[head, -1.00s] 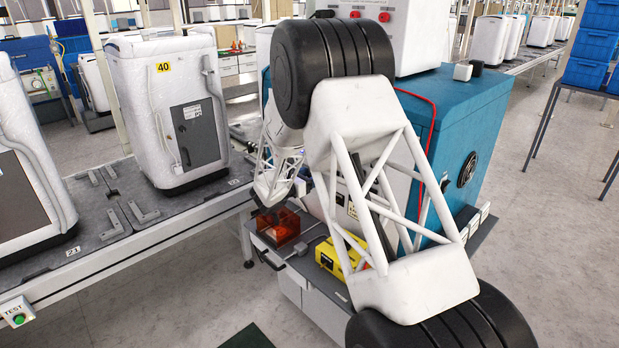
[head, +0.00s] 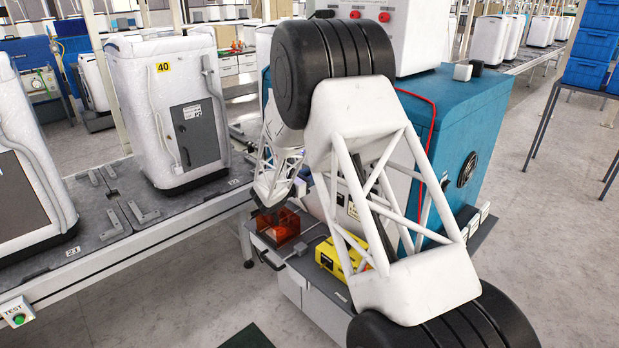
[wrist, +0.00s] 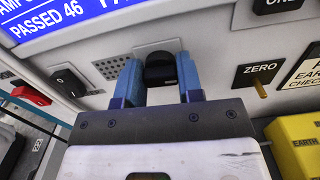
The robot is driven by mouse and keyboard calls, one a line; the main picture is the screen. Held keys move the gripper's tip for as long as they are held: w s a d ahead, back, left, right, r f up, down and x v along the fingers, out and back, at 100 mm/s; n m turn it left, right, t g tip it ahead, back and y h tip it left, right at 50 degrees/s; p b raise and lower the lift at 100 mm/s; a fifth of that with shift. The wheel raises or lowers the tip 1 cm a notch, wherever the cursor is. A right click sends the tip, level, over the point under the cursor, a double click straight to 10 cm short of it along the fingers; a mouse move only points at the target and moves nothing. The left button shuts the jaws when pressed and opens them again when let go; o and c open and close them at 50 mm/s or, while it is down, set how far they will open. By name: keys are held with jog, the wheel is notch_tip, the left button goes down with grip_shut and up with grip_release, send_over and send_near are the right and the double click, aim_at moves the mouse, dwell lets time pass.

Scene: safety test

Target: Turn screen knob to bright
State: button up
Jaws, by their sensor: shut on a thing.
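A black knob (wrist: 160,68) sits on the grey panel in the wrist view, just below the blue screen (wrist: 65,20), whose visible text includes "PASSED 46". My gripper (wrist: 160,75) has its blue fingers on the left and right sides of this knob, shut on it. Any label of the knob is hidden or out of the picture, so I cannot tell its setting. In the head view my arm hides the panel and the gripper's fingertips.
A red rocker switch (wrist: 30,95) and a black switch (wrist: 68,83) lie left of the gripper. A lever marked ZERO (wrist: 258,80) and a yellow box (wrist: 297,145) are to the right.

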jog(key=m, duration=1.7)
jog(key=shift+s+d+f, duration=0.1)
jog(key=shift+s+f, duration=0.05)
jog(key=shift+f, duration=0.1)
jog(key=shift+m, duration=0.3)
jog(key=o, duration=0.9)
jog(key=shift+o, duration=0.2)
jog(key=v, duration=0.7)
jog(key=shift+s+a, duration=0.3)
jog(key=shift+r, duration=0.1)
